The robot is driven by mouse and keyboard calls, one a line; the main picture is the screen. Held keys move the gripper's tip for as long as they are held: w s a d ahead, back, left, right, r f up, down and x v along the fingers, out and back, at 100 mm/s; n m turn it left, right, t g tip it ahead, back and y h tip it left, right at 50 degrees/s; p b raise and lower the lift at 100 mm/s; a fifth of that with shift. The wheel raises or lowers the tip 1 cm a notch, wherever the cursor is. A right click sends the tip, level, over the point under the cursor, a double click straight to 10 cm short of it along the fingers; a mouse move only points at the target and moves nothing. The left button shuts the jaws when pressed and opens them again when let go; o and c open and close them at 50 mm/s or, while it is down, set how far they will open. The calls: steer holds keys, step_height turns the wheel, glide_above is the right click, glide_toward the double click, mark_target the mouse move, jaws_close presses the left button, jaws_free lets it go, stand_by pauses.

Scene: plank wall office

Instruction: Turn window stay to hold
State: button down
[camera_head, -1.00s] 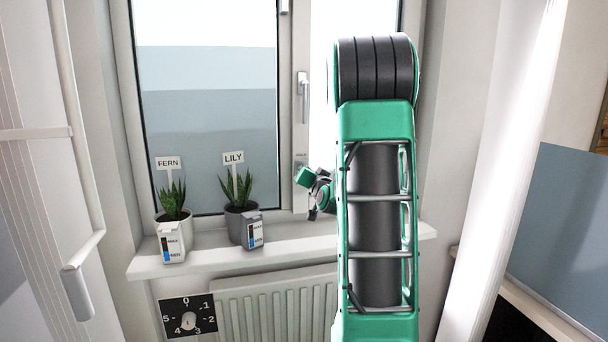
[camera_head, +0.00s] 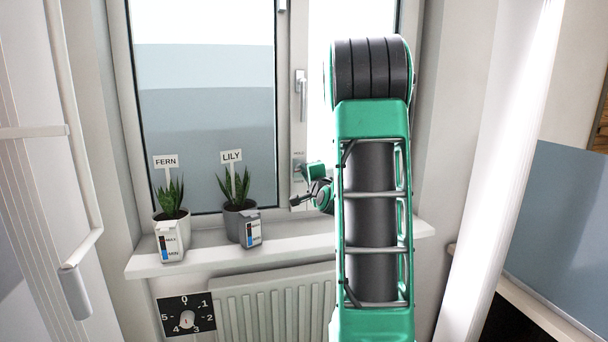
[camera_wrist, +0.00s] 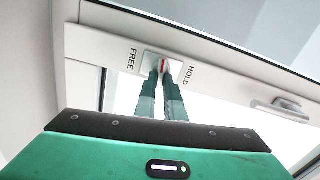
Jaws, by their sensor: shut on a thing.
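The window stay (camera_wrist: 163,65) is a small knob with a red mark on a pale metal plate, set in the white window frame. In the wrist view FREE is printed to its left and HOLD to its right. The red mark lies between the two words; its exact setting is hard to read. My gripper (camera_wrist: 164,75) is shut on the stay, its two narrow fingers close together and covering most of it. In the head view my gripper (camera_head: 296,200) reaches the frame just below the HOLD label, with the stay itself mostly hidden.
The window handle (camera_head: 301,95) is above on the same frame. Two potted plants, labelled FERN (camera_head: 172,198) and LILY (camera_head: 238,200), stand on the sill (camera_head: 150,264) to the left, each with a small MAX/MIN box in front. A radiator (camera_head: 270,305) is below.

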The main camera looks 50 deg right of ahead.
steer(key=shift+f+m, duration=0.2)
steer(key=shift+m, duration=0.6)
steer(key=c, duration=1.8)
jaws_free()
steer(key=shift+c, duration=0.2)
steer(key=shift+s, duration=0.15)
steer(key=v, duration=1)
steer(key=shift+a, duration=0.2)
